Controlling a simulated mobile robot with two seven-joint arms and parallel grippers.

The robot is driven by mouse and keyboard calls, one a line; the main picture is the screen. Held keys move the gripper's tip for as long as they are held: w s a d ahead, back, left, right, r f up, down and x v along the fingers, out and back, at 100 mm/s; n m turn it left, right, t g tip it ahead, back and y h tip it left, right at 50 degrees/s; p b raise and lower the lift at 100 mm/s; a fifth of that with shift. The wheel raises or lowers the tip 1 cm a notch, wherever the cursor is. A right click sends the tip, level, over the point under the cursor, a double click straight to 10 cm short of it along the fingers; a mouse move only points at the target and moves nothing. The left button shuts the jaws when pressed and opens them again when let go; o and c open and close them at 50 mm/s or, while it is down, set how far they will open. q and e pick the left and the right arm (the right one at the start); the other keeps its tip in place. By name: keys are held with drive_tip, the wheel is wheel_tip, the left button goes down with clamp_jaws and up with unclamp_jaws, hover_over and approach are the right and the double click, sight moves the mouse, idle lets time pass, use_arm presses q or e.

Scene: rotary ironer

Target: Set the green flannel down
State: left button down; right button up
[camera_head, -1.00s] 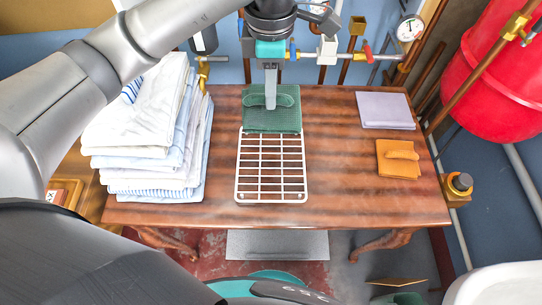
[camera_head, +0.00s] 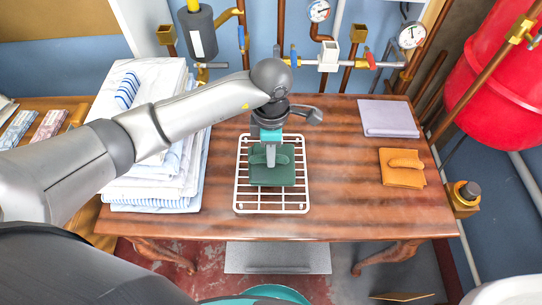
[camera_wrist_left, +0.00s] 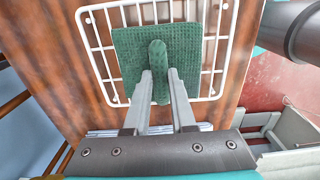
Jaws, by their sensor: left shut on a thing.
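The green flannel (camera_head: 272,176) is a folded square with a raised roll on top. It is over the white wire rack (camera_head: 242,190) on the wooden table. My left gripper (camera_head: 271,158) comes down from above and is shut on the flannel's roll. In the left wrist view the two fingers (camera_wrist_left: 160,90) are on either side of the roll of the flannel (camera_wrist_left: 131,55), with the rack (camera_wrist_left: 101,52) behind it. I cannot tell whether the flannel touches the rack's bars. My right gripper is not in view.
A tall stack of folded white and blue linen (camera_head: 160,190) stands on the left of the table (camera_head: 340,180). An orange folded cloth (camera_head: 402,172) and a lilac one (camera_head: 388,118) lie on the right. Pipes and gauges run along the back wall. The table between rack and orange cloth is clear.

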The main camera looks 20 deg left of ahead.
use_arm(q)
drive_tip(key=shift+f, duration=0.85)
drive_tip(key=c, duration=1.2)
unclamp_jaws()
drive_tip(key=shift+f, duration=0.2)
drive_tip(key=o, duration=0.4)
drive_tip(key=shift+o, duration=0.2)
drive_tip(key=shift+r, duration=0.2)
drive_tip(key=shift+r, duration=0.4)
wheel_tip(320, 180, up, 11)
drive_tip(key=p, duration=0.2)
drive_tip(key=shift+r, duration=0.15)
